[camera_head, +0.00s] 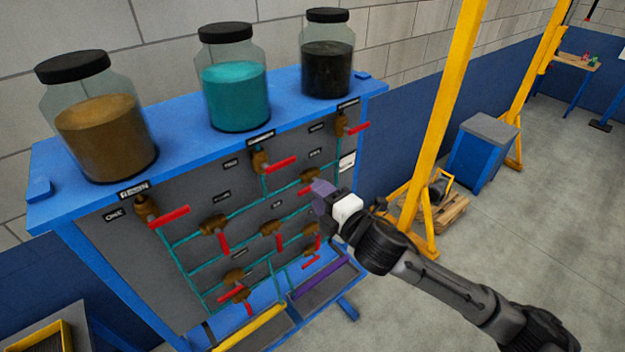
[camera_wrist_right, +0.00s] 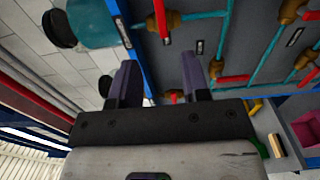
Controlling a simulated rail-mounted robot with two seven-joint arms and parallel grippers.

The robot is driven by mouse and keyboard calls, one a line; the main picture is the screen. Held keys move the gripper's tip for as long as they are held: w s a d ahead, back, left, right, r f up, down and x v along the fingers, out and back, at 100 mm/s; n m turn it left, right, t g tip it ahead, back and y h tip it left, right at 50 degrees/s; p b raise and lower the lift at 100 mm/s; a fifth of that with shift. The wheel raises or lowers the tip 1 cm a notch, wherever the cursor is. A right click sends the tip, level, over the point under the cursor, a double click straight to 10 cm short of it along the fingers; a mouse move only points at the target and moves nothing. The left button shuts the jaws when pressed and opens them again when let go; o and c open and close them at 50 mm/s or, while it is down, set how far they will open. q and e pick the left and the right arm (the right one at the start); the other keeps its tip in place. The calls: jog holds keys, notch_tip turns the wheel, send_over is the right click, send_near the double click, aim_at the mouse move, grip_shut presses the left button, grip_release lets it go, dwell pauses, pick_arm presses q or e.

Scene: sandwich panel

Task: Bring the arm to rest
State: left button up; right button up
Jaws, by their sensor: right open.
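My right gripper (camera_head: 322,195) is in front of the right side of the pipe panel in the head view, with its arm coming in from the lower right. In the right wrist view its two dark fingers (camera_wrist_right: 158,85) stand apart with nothing between them. The grey panel (camera_head: 190,185) with teal pipes, brass valves and red handles is in a blue frame (camera_head: 110,285). A red valve handle (camera_wrist_right: 160,18) shows beyond the fingers in the wrist view. I cannot tell whether the gripper touches the panel. My left gripper is not in view.
Three lidded jars stand on the blue top shelf: brown (camera_head: 105,130), teal (camera_head: 235,85) and black (camera_head: 327,60). A yellow post (camera_head: 440,110), a wooden pallet (camera_head: 440,212) and a blue cabinet (camera_head: 482,150) stand to the right. The grey floor (camera_head: 540,220) at right is open.

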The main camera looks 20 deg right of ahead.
jog(key=s+d+r+m+g+h, duration=0.25)
jog(key=s+d+m+h, duration=0.4)
jog(key=m, duration=0.85)
jog(key=s+f+m+g+p, duration=0.2)
jog(key=s+f+g, duration=0.1)
jog(key=s+f, duration=0.5)
jog(key=s+f+m+g+p, duration=0.2)
jog(key=s+f, duration=0.6)
jog(key=s, duration=0.6)
jog(key=s+f+m+g+p, duration=0.1)
jog(key=s+f+g+p, duration=0.3)
jog(key=s+f, duration=0.3)
jog(key=s+g, duration=0.1)
jog(key=s, duration=0.4)
jog(key=shift+a+f+m, duration=0.15)
jog(key=shift+f+m, duration=0.25)
jog(key=shift+g, duration=0.25)
